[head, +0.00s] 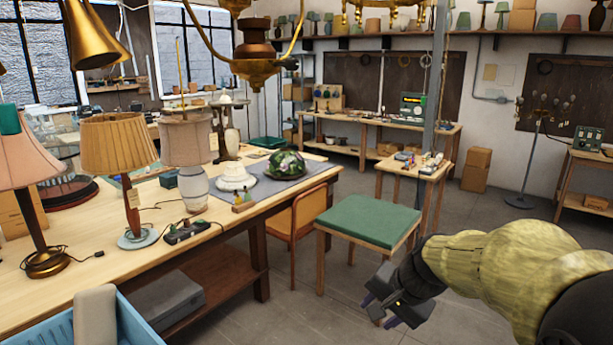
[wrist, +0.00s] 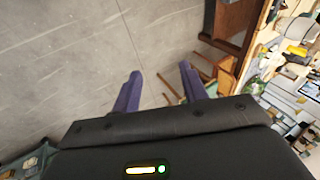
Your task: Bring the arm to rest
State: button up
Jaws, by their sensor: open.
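My gripper (head: 381,307) is at the lower right of the head view, at the end of my arm in its yellow-green sleeve. It hangs over the floor in front of the green-topped stool and holds nothing. In the wrist view its two purple fingers (wrist: 162,90) are spread apart with bare grey floor and furniture legs beyond them. No object is between the fingers.
The green-topped stool (head: 369,221) and an orange-backed chair (head: 311,212) stand near my gripper. A long wooden workbench (head: 130,254) with several lamps runs along the left. A blue crate (head: 131,322) is at the lower left. Grey floor (head: 290,313) is clear around the gripper.

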jog(key=s+d+f+n+g+h, duration=0.1)
jog(key=s+f+n+g+h, duration=0.1)
jog(key=s+f+n, duration=0.5)
jog(key=s+f+h, duration=0.1)
jog(key=s+f, duration=0.4)
jog(key=shift+s+f+n, duration=0.15)
jog(key=shift+f+n, duration=0.05)
jog(key=shift+n, duration=0.2)
